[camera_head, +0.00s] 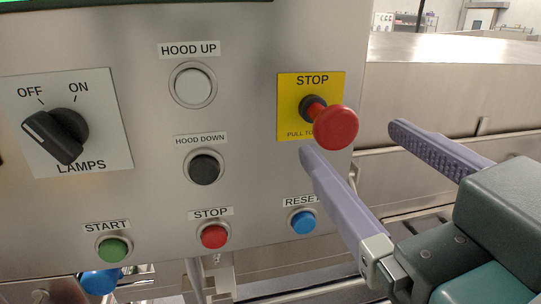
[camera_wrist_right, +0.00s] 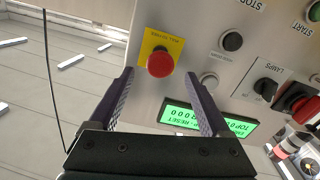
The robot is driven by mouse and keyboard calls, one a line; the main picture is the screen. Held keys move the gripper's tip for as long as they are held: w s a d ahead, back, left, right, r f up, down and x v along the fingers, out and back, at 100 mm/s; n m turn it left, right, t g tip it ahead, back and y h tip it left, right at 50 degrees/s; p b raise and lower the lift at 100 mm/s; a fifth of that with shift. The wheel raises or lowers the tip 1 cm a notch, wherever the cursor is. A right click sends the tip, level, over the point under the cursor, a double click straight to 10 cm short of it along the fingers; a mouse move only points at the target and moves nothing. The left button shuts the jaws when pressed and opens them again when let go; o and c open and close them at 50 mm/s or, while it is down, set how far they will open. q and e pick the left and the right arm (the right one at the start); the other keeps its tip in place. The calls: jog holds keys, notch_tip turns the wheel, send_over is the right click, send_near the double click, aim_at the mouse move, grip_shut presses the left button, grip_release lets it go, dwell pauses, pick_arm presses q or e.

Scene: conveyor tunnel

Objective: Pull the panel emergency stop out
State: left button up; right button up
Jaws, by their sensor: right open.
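The emergency stop is a red mushroom knob (camera_head: 336,127) on a red stem in front of a yellow plate (camera_head: 291,118) marked STOP, at the panel's upper right. It also shows in the right wrist view (camera_wrist_right: 160,62), between and beyond the fingertips. My right gripper (camera_head: 350,142) comes in from the right in the head view. Its two purple fingers are wide open and empty, one tip below the knob and the other to its right. I see no clear contact with the knob. My left gripper does not show in either view.
The steel panel (camera_head: 250,150) also holds a black lamps switch (camera_head: 58,135), hood up (camera_head: 193,86) and hood down (camera_head: 204,169) buttons, and green start (camera_head: 114,249), red stop (camera_head: 213,236) and blue reset (camera_head: 303,222) buttons. Reset lies close to the lower finger. A green display (camera_wrist_right: 205,119) shows in the wrist view.

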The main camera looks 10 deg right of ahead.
jog(key=shift+s+b, duration=0.45)
jog(key=shift+s, duration=1.85)
